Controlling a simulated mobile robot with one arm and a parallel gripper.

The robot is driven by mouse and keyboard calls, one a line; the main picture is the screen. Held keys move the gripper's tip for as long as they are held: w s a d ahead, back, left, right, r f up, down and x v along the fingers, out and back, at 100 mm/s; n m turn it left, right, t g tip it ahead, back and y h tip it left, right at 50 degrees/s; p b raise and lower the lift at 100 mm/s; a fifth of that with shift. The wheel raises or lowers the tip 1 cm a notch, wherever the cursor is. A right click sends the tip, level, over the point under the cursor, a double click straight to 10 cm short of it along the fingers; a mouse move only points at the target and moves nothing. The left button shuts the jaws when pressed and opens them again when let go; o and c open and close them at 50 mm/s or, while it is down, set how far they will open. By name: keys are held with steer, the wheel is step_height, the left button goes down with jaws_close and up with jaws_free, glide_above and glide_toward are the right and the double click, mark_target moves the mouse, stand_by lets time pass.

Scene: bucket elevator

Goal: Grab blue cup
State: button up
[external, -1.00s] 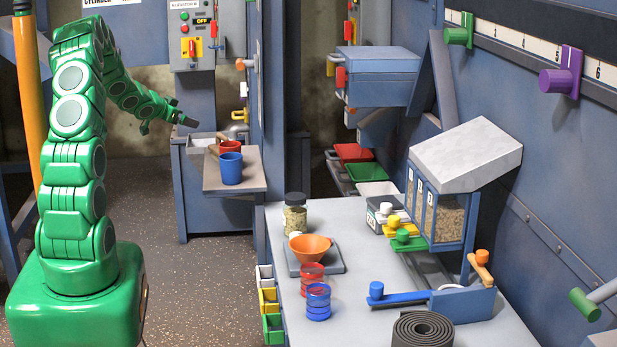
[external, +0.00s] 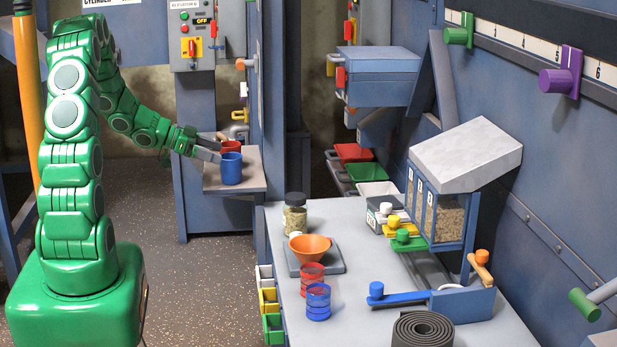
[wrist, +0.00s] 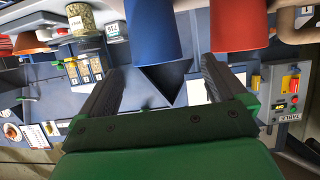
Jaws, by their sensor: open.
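The blue cup (external: 231,170) stands upright on a small grey shelf (external: 214,184) that juts from the cabinet. The red cup (external: 231,146) stands just behind it on the same shelf. My gripper (external: 214,151) is at the left of the cups, close to the blue cup. In the wrist view, my gripper (wrist: 160,75) is open, with nothing between its fingers. There the blue cup (wrist: 160,33) appears ahead, in line with the gap between the fingers. The red cup (wrist: 239,25) appears to its right, beyond the right finger. I cannot tell the exact remaining distance.
A switch panel (external: 194,36) is on the cabinet above the shelf. The floor before the shelf is clear.

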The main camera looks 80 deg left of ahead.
mark_target(231, 158)
steer(key=shift+d+x, duration=0.15)
steer(key=shift+x, duration=0.75)
steer(key=shift+d+x, duration=0.1)
steer(key=shift+x, duration=1.9)
steer(key=c, duration=1.1)
